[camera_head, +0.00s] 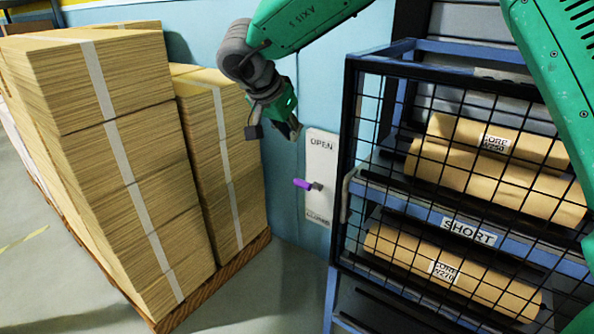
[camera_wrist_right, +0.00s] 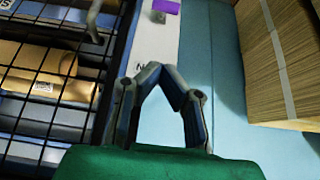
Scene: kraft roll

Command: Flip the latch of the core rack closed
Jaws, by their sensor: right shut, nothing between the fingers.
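The latch is a short lever with a purple grip (camera_head: 302,183) and a grey pivot, on a white plate (camera_head: 321,150) on the blue wall beside the rack. The plate reads OPEN at the top; the lettering at its bottom seems to read CLOSED. The lever lies about level, its purple end pointing left. My right gripper (camera_head: 274,132) is above and left of the lever, apart from it. In the right wrist view, its fingertips (camera_wrist_right: 158,70) meet, empty, with the purple grip (camera_wrist_right: 166,6) at the top edge. My left gripper is not in view.
The core rack (camera_head: 349,130) has a blue frame, black mesh and kraft cores (camera_head: 485,175) inside. A grey bar handle (camera_head: 348,195) sticks out at its left edge, near the plate. Strapped cardboard stacks (camera_head: 120,150) stand on a pallet at left. Floor is free between stacks and rack.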

